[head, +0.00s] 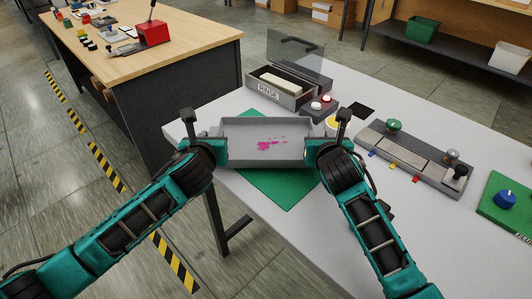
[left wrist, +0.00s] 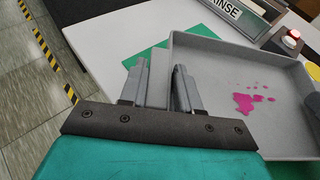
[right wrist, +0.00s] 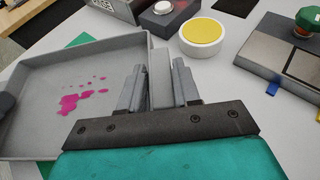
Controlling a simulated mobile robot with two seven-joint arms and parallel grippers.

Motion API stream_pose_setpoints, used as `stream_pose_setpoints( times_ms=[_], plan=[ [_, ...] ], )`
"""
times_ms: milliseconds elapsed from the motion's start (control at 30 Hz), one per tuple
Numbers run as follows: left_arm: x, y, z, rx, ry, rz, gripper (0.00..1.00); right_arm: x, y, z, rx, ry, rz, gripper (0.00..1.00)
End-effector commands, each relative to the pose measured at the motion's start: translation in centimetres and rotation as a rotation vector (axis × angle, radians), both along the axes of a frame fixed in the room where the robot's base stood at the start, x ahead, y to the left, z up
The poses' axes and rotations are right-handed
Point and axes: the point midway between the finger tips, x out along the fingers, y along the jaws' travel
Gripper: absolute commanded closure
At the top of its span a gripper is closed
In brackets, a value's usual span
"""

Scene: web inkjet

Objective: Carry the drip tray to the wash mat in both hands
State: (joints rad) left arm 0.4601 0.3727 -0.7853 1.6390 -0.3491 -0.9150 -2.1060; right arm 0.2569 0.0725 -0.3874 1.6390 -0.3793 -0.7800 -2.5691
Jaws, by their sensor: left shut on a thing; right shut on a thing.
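The grey drip tray (head: 240,128) has magenta ink spots on its floor and looks roughly level. My left gripper (head: 217,147) is shut on its left side, and my right gripper (head: 315,148) is shut on its right side. In the left wrist view my left fingers (left wrist: 160,85) close on a grey tab at the tray (left wrist: 215,58). In the right wrist view my right fingers (right wrist: 159,88) do the same at the tray (right wrist: 130,52). The green mat (head: 285,192) lies flat on the white table beneath the tray, partly hidden by it. The gap between them is hard to judge.
A yellow-topped round pot (right wrist: 203,32) and a grey fixture (head: 415,158) stand right. A green board (head: 507,205) lies far right.

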Motion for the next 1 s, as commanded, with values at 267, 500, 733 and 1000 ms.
stream_pose_setpoints(
  times_ms=[267, 500, 733, 1000],
  plan=[
    [0.0, 0.1, -1.5, 0.002, 0.000, 0.002, 0.66, 0.0, -0.1, -1.5, -0.001, 0.000, -0.002, 0.66],
    [0.0, 0.1, -1.4, 0.000, 0.000, 0.001, 0.43, 0.0, -0.1, -1.4, 0.000, 0.000, -0.001, 0.43],
    [0.0, 0.0, -1.3, 0.000, 0.000, 0.000, 0.43, 0.0, 0.0, -1.4, 0.000, 0.000, 0.000, 0.43],
    [-1.9, 0.0, -0.6, 0.000, -0.001, -0.002, 0.43, 0.0, 0.0, -1.4, 0.000, 0.000, 0.000, 0.43]
  ],
)
